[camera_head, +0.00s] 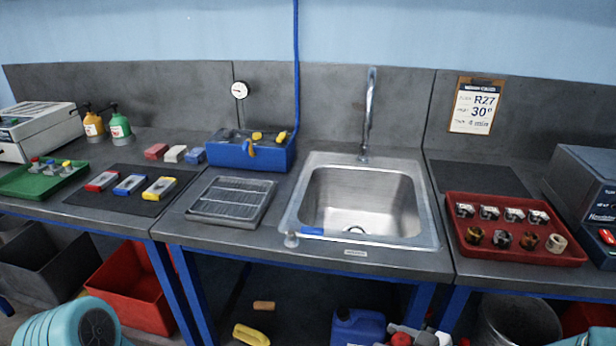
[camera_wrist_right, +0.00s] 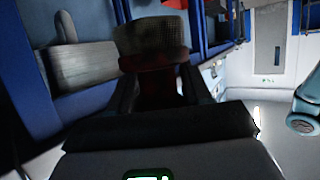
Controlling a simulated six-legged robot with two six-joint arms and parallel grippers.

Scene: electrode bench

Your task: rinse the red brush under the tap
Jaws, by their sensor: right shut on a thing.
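In the right wrist view, my right gripper (camera_wrist_right: 160,88) is shut on a dark red thing with a grey, bristly-looking end, which looks like the red brush (camera_wrist_right: 155,44). The picture is dark, so its details are hard to tell. Neither gripper shows in the head view. There, the tap (camera_head: 368,112) stands upright behind the steel sink (camera_head: 290,222). The basin looks empty, with a drain at its bottom. I see no water running.
A red tray (camera_head: 520,252) of several parts stands to the right. Bins are under the bench.

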